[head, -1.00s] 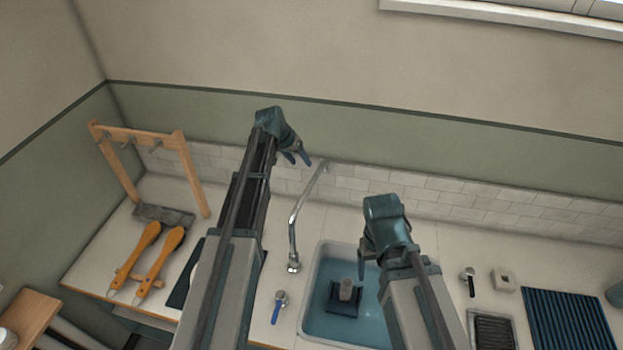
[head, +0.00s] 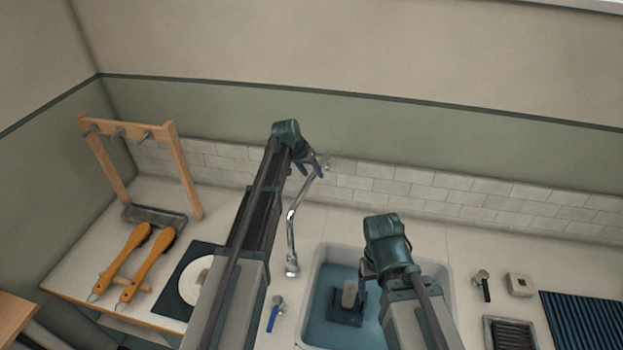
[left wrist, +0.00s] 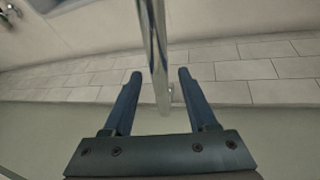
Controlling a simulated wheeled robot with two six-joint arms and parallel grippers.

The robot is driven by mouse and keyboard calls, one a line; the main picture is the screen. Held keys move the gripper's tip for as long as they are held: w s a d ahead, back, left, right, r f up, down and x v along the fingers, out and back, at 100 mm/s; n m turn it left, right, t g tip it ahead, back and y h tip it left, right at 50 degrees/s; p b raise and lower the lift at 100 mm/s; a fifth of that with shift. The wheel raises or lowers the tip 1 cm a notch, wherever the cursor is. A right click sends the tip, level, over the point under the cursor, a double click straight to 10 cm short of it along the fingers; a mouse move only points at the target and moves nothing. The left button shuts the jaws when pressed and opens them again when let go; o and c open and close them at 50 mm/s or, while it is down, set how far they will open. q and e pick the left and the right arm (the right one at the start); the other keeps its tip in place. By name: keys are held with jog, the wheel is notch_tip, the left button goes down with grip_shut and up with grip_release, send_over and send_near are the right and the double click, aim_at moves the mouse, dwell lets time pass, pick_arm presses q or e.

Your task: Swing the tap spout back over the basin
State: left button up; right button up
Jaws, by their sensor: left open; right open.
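My left gripper (head: 318,171) is open by the wall end of the spout. In the left wrist view the spout (left wrist: 154,50) runs between the two open fingers of my left gripper (left wrist: 160,82), and there is a gap on both sides. My right gripper (head: 364,285) is above the basin; its fingers are partly hidden by its own wrist.
A dark block with a light piece (head: 350,294) is in the basin. A blue-handled valve (head: 275,314) is left of it. Two orange-handled brushes (head: 150,265), a wooden rack (head: 186,175) and a white disc on a dark mat (head: 180,303) stand left. A ribbed blue mat (head: 588,320) lies right.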

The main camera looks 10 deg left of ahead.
pick_arm(q)
grip_shut()
dwell(0.3)
dwell(1.2)
